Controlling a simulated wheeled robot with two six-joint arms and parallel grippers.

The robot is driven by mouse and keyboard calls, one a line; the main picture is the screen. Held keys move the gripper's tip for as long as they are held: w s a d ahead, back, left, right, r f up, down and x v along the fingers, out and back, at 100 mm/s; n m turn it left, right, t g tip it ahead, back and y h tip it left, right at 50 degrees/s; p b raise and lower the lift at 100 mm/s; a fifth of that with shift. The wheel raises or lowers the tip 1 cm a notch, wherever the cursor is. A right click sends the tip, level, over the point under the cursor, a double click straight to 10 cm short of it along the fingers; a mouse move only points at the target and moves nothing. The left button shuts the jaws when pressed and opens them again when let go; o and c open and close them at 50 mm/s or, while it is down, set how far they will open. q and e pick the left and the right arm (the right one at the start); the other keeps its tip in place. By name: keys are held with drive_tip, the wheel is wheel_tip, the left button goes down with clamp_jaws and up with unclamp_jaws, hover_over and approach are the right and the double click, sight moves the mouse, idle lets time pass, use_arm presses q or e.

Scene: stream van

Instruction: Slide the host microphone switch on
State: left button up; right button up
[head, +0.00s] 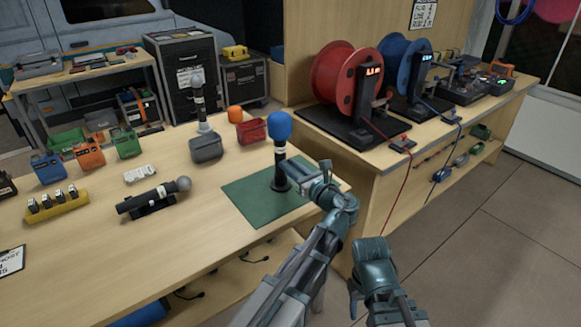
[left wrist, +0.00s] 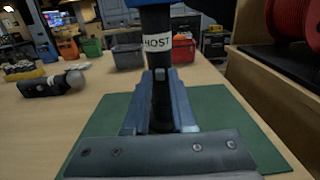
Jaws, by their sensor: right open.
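The host microphone (head: 280,150) has a blue foam head and a black handle, and stands upright on the green mat (head: 245,198). In the left wrist view its white HOST label (left wrist: 160,43) faces the camera, with a small grey switch (left wrist: 160,74) below it. The switch's position is too small to read. My left gripper (head: 297,180) is at the handle. In the left wrist view its fingers (left wrist: 160,105) lie close against both sides of the handle, just below the switch. My right gripper (head: 354,300) is open and empty, low beyond the table's right edge.
Another microphone (head: 152,200) lies in a black cradle on the left. Cable reels (head: 347,82) stand on the right bench. Floor between the tables is clear.

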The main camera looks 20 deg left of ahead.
use_arm(q)
clamp_jaws()
drive_tip(key=shift+r+p, duration=0.45)
drive_tip(key=shift+p, duration=0.05)
use_arm(e)
drive_tip(key=shift+r, duration=0.5)
use_arm(q)
drive_tip(key=shift+o, duration=1.2)
unclamp_jaws()
